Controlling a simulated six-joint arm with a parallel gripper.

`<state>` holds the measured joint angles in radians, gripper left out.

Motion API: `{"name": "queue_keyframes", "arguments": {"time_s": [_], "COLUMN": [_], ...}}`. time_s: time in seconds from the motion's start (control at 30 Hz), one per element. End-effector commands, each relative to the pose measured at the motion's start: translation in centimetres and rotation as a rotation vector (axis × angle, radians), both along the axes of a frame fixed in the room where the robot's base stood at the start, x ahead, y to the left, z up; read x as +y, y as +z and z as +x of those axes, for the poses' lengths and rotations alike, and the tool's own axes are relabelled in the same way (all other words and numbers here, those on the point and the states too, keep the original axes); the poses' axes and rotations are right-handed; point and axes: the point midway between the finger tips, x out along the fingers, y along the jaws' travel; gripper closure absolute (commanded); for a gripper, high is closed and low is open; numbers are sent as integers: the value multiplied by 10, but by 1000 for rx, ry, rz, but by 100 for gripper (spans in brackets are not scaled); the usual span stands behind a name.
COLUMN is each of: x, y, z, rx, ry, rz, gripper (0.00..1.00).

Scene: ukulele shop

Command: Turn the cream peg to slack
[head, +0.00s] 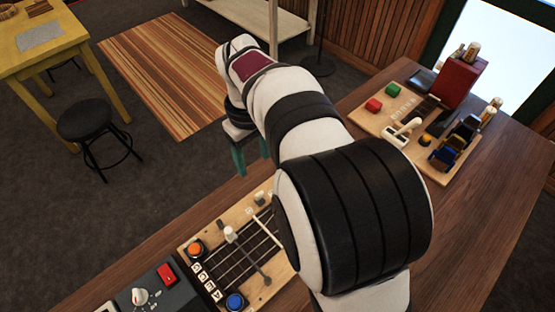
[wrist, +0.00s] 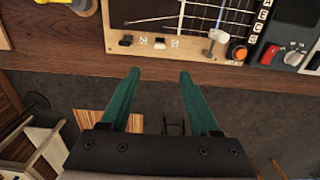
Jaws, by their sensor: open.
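Several pale, peg-like parts show, and I cannot tell for sure which is the cream peg. A cream knob (head: 140,296) sits on the dark grey panel at the bench's near left; it also shows in the wrist view (wrist: 293,57). A white-topped lever (head: 230,235) stands on the wooden string board (head: 187,248), and in the wrist view (wrist: 217,36) it is right of my fingers. A cream handle (head: 405,131) is on the far board.
The string board carries an orange button (head: 195,248), a blue button (head: 235,302) and small switches. A red switch (head: 166,273) is beside the knob. A black stool (head: 87,121) stands on the floor.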

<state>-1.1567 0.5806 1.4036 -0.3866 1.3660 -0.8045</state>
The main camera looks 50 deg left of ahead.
Motion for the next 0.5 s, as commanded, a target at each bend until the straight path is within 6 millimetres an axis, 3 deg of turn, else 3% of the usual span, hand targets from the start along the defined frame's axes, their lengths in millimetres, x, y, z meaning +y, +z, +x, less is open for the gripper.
{"name": "queue_keyframes", "arguments": {"time_s": [0.3, 0.5], "x": [-2, -1], "y": [-95, -130], "z": [0, 0], "rx": [2, 1], "ry": [-2, -3], "rz": [-5, -3], "gripper": [38, 38]}}
